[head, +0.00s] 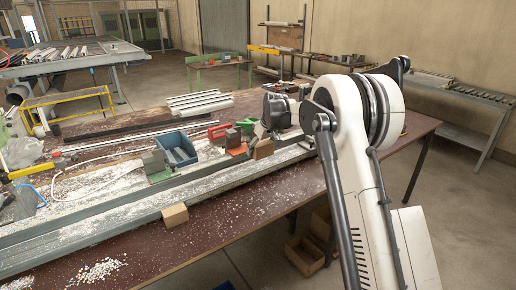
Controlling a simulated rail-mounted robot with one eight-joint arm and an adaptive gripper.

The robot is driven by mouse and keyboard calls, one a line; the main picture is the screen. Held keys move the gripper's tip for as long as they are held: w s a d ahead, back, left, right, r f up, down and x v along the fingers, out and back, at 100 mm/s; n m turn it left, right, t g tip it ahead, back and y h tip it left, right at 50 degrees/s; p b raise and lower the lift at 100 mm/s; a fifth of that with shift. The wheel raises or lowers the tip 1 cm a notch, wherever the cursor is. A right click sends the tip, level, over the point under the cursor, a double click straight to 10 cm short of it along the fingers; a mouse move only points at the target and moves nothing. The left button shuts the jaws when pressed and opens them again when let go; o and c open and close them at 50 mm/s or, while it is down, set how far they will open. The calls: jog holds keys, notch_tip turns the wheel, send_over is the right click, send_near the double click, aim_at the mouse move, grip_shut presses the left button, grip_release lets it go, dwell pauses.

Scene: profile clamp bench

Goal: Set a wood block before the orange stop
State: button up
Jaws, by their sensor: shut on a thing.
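My gripper (261,133) is at the far side of the bench, partly hidden by my own wrist and arm. Its fingers show only small and dark, shut on a wood block (263,149). This block is at the profile rail, just right of the orange stop (236,151), which has a dark grey block on it. Whether the held block touches the rail or the stop is too small to tell.
A green-based clamp (158,174) stands left along the rail. Behind it are a blue bin (176,149) and a red object (220,130). Pale profiles (200,102) lie at the back. White chips litter the bench (225,215); its near right surface is otherwise free.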

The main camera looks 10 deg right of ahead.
jog(key=b, duration=0.4)
send_over(258, 188)
jog(key=s, duration=0.1)
jog(key=shift+s+d+f, duration=0.1)
jog(key=shift+f, duration=3.2)
jog(key=shift+d+f, duration=0.1)
jog(key=shift+f, duration=3.15)
jog(key=shift+f+b, duration=1.85)
jog(key=shift+f, duration=0.6)
jog(key=shift+f+b, duration=0.35)
jog(key=shift+f, duration=0.05)
jog(key=o, duration=1.5)
jog(key=shift+r, duration=0.1)
jog(key=shift+c, duration=0.2)
